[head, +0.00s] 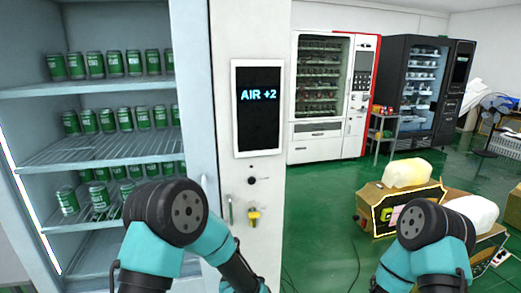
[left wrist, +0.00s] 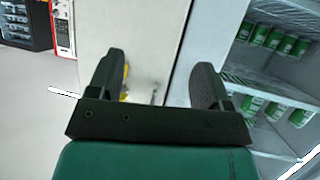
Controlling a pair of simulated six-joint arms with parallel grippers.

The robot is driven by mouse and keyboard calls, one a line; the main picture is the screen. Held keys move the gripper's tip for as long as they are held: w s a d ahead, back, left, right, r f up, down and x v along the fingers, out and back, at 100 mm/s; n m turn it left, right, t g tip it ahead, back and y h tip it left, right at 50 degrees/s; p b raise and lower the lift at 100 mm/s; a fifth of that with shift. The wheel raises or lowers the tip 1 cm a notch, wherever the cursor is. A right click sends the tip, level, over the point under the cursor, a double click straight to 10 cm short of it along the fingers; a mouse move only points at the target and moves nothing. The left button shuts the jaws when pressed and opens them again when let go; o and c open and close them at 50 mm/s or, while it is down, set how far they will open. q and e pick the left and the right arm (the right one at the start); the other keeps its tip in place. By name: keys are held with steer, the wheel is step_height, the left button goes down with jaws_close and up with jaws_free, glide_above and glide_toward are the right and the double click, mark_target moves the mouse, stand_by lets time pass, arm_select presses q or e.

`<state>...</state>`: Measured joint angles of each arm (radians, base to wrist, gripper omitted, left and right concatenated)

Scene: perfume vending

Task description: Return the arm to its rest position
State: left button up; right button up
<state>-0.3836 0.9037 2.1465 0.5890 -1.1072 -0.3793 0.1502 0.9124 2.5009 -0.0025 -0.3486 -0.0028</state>
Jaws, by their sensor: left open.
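My left arm crosses the bottom middle of the head view, its forearm angled down to the right; its gripper is outside that view. In the left wrist view my left gripper (left wrist: 158,88) is open, its two dark fingers wide apart with nothing held between them. Beyond the fingers is the white machine panel (left wrist: 145,30), with a small yellow part partly hidden behind the left finger. My right arm shows at the lower right of the head view, but its gripper does not.
An open cabinet with green cans (head: 113,63) stands at left. Its panel has a dark screen (head: 257,108) reading "AIR +2" and a yellow part (head: 253,218). Vending machines (head: 312,142) stand behind. Cardboard boxes (head: 376,197) with pale bags are on the green floor at right.

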arm_select(q)
steer(key=s+a+f+g+h, duration=0.2)
steer(key=s+a+f+g, duration=0.5)
steer(key=s+a+f, duration=0.4)
steer(key=s+a+f+g+h, duration=0.1)
steer(key=s+a+f+g, duration=0.1)
steer(key=s, duration=0.4)
steer(key=s+a+f+g+h, duration=0.1)
steer(key=s+f+g, duration=0.2)
steer(key=s, duration=0.4)
steer(key=shift+s+a+f+n, duration=0.3)
steer(key=shift+a+f+n, duration=0.1)
steer(key=shift+f, duration=0.25)
